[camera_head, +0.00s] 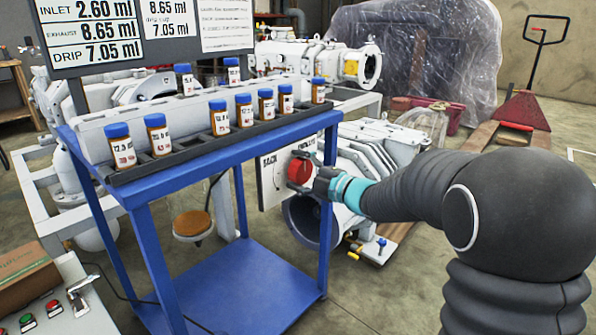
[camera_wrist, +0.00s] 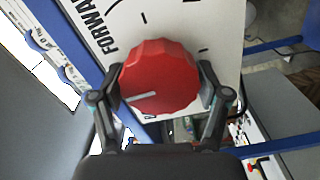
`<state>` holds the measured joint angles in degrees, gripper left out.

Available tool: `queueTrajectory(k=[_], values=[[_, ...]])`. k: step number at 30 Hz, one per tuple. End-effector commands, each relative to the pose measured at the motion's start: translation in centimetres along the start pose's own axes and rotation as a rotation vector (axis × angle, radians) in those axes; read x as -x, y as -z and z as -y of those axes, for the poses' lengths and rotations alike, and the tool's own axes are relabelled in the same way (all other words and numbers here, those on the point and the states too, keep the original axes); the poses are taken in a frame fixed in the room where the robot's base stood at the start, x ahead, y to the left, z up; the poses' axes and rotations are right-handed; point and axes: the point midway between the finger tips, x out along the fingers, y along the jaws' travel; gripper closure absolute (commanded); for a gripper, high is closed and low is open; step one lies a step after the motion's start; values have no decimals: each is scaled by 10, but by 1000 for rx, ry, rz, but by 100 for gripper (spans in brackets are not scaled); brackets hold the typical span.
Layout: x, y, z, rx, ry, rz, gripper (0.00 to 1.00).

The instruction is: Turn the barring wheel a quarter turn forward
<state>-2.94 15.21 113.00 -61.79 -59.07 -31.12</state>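The barring wheel is a red scalloped knob (camera_wrist: 160,76) on a white dial plate (camera_wrist: 200,22) lettered "FORWARD", with black tick marks. A pale pointer line on the knob points to the lower left in the wrist view. The head view also shows the knob (camera_head: 299,171) and the plate marked "BACK" (camera_head: 271,183). My gripper (camera_wrist: 162,92) has one finger on each side of the knob, close against its rim, and appears closed on it. In the head view my gripper (camera_head: 318,180) reaches the knob from the right.
A blue table (camera_head: 225,165) with several blue-capped bottles (camera_head: 245,110) on a rack stands left of the knob. A grey-white pump (camera_head: 375,155) is behind the plate. A red pallet jack (camera_head: 520,112) stands at the back right.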

Motion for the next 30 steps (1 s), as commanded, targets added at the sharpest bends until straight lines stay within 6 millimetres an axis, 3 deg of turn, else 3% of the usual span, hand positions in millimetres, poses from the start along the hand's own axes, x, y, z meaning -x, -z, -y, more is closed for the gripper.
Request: queueTrajectory(k=[14,30], values=[[6,0,0,1,0,1,7],[99,-1,0,1,0,2,7]])
